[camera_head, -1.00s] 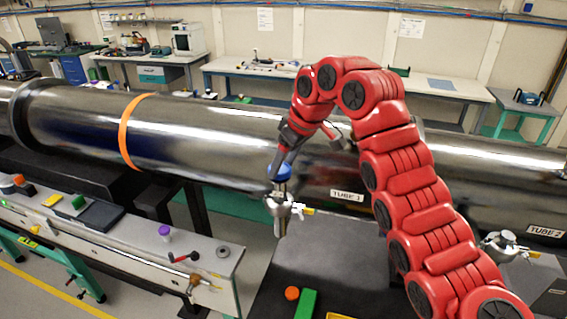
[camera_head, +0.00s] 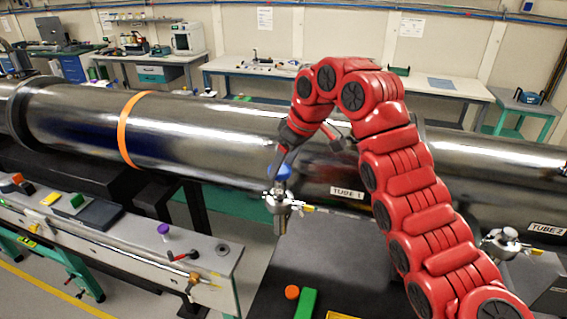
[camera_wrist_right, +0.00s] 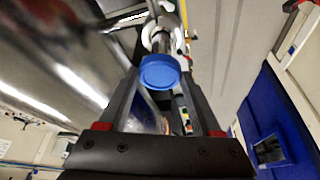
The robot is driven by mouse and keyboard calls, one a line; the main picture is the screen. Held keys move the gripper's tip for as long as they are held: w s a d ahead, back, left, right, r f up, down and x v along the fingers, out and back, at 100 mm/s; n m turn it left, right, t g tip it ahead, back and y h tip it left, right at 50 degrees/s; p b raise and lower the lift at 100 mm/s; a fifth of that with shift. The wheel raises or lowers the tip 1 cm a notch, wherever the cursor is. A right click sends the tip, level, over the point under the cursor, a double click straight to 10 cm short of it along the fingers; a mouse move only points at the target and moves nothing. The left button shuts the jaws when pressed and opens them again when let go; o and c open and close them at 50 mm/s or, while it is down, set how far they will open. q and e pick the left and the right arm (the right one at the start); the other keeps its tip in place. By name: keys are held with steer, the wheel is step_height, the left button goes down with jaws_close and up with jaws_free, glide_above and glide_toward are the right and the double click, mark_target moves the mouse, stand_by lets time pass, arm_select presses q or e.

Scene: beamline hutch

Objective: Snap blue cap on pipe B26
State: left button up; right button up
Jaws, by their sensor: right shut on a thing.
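The blue cap (camera_head: 283,171) is between the fingers of my right gripper (camera_head: 280,160), which points down and is shut on it. In the right wrist view the round blue cap (camera_wrist_right: 160,72) shows between the fingertips of my right gripper (camera_wrist_right: 163,85). Just below the cap in the head view is a metal pipe top with a silver fitting and yellow-ended handle (camera_head: 280,205). The cap looks in line with it; I cannot tell whether they touch. No B26 label is readable. My left gripper is not in view.
A large steel tube (camera_head: 200,140) labelled TUBE 1 runs close behind the pipe. A second similar fitting (camera_head: 503,240) stands at right. An orange cap (camera_head: 292,292) and a green block (camera_head: 306,303) lie on the dark surface in front. A purple cap (camera_head: 163,229) sits on the left bench.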

steer(key=o, duration=1.4)
steer(key=shift+c, duration=0.2)
